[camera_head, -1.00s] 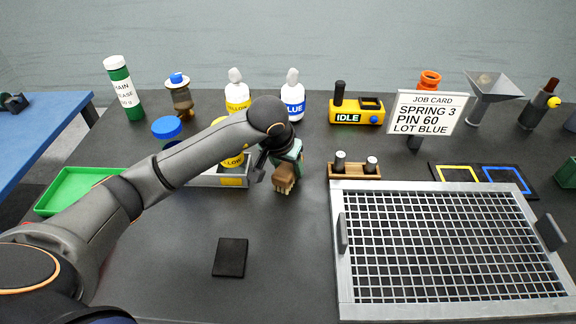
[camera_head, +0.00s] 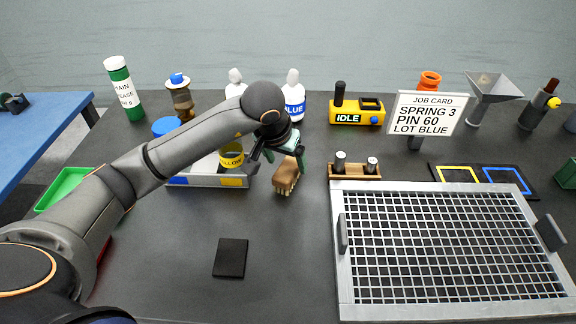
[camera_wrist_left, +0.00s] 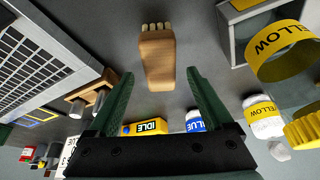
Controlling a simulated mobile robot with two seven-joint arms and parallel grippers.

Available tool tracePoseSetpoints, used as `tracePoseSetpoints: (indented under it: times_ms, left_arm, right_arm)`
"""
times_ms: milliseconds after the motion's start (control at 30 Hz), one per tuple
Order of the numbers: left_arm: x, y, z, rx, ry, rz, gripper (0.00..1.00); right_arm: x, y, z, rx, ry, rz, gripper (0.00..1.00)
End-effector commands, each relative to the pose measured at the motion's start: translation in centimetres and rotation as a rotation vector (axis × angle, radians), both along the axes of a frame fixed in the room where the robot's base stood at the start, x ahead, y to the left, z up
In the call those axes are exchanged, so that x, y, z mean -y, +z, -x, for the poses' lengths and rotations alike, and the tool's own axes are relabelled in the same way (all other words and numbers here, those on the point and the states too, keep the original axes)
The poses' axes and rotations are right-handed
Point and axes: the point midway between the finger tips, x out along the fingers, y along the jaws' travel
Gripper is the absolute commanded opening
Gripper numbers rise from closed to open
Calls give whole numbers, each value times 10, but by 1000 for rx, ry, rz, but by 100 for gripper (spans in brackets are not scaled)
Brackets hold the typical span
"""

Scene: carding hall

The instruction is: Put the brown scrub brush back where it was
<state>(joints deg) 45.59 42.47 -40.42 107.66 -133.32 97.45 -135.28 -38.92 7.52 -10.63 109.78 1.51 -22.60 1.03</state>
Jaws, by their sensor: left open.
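The brown scrub brush (camera_head: 287,177) is on the dark table near the middle of the head view, right of the grey tray. Its wooden body and pale bristles show. In the left wrist view the brush (camera_wrist_left: 157,60) lies just beyond the fingertips, in line with the gap, touching neither finger. My left gripper (camera_head: 286,154) is open and empty, with its green fingers close to the brush; they also show in the wrist view (camera_wrist_left: 158,76). The arm hides part of the area behind. My right gripper is not in view.
A black pad (camera_head: 230,258) lies on clear table in front. A wooden rack (camera_head: 355,171) with two metal pegs stands right of the brush, behind a large mesh frame (camera_head: 335,215). A grey tray (camera_head: 207,181) is at the left. White bottles (camera_head: 293,98) stand behind.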

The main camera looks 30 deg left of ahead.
Motion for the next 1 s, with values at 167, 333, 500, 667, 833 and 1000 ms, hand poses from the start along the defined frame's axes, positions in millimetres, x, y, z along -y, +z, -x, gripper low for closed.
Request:
tracePoseSetpoints:
  times_ms: [167, 333, 500, 667, 833, 1000]
  left_arm:
    - [1, 39, 14, 6, 0, -1, 85]
    - [1, 64, 25, 3, 0, 0, 85]
    - [1, 75, 30, 1, 1, -1, 85]
    - [1, 77, 31, 0, 1, -1, 85]
    - [1, 77, 30, 0, 1, -1, 85]
    - [2, 76, 30, 0, 1, -1, 85]
  right_arm:
    - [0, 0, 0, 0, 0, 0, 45]
    - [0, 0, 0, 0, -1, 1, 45]
    - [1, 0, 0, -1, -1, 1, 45]
    - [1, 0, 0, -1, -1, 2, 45]
    - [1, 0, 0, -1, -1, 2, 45]
    - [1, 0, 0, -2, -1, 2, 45]
